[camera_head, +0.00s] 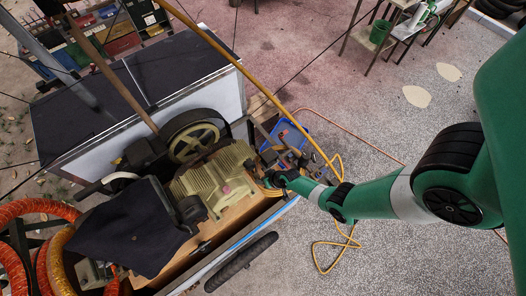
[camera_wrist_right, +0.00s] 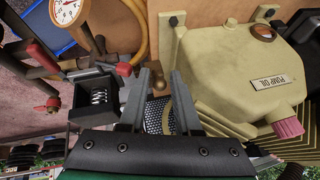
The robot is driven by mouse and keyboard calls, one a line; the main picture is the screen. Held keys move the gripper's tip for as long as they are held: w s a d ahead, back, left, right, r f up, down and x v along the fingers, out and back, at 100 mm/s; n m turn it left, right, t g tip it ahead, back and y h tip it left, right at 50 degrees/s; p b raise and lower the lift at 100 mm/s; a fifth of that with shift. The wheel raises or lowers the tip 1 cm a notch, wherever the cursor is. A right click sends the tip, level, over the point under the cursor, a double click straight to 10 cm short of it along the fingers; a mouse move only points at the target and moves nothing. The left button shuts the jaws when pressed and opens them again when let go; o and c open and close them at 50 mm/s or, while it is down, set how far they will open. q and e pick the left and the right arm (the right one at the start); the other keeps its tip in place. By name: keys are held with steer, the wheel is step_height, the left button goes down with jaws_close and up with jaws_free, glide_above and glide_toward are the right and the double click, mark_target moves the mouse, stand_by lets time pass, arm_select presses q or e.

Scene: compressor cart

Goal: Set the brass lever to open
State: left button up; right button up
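My right arm reaches in from the right in the head view, and its gripper (camera_head: 274,179) is at the front right end of the beige pump (camera_head: 214,180). In the right wrist view the gripper (camera_wrist_right: 159,84) is open, with a mesh-covered part and a yellowish edge visible beyond the gap between its fingers. Brownish metal fittings (camera_wrist_right: 101,47) and a red-tipped handle (camera_wrist_right: 123,69) are just left of the fingers. I cannot tell for certain which part is the brass lever, or its setting. My left gripper is not in view.
Close to the right gripper are a pressure gauge (camera_wrist_right: 68,12), a black block with a spring (camera_wrist_right: 97,97), another red knob (camera_wrist_right: 51,105) and the pump housing (camera_wrist_right: 240,70). A blue tray (camera_head: 291,132) lies behind the fittings. A yellow hose (camera_head: 318,262) lies on open floor.

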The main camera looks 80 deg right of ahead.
steer(key=shift+s+r, duration=0.15)
steer(key=shift+r, duration=0.25)
steer(key=p+v, duration=0.5)
steer(key=v, duration=0.5)
steer(key=shift+s+r, duration=0.25)
steer(key=shift+a, duration=0.1)
